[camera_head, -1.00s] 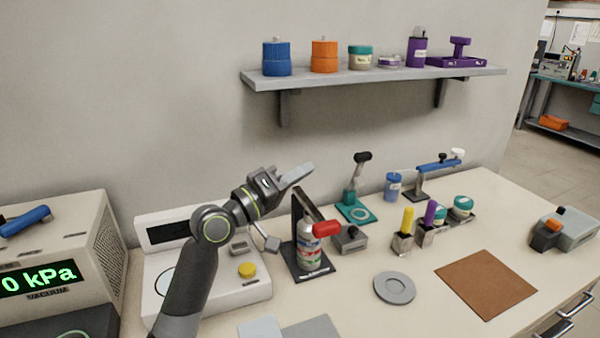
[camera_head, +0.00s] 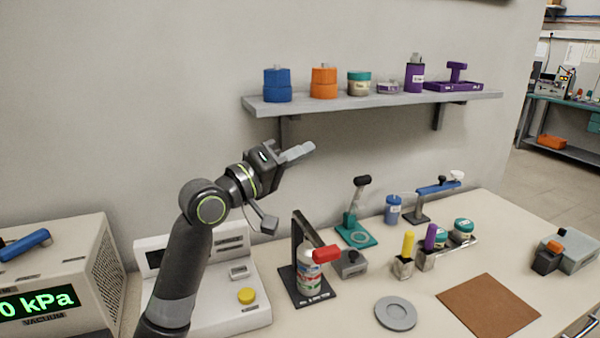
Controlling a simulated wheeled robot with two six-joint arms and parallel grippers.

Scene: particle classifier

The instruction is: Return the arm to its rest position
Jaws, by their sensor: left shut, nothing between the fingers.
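My left arm rises from the bottom left. Its gripper (camera_head: 297,153) is in the air in front of the wall, below the shelf and above the red-topped bottle. The gripper is shut, with nothing in it. It touches nothing that I can see. My right gripper is not in view.
The red-topped bottle (camera_head: 309,274) stands in a dark stand (camera_head: 297,225). Behind my arm is a white device (camera_head: 228,317) with a yellow button. A vacuum unit (camera_head: 80,240) is at the left. The wall shelf (camera_head: 370,103) holds several jars. A brown mat (camera_head: 488,305) lies bare at the right.

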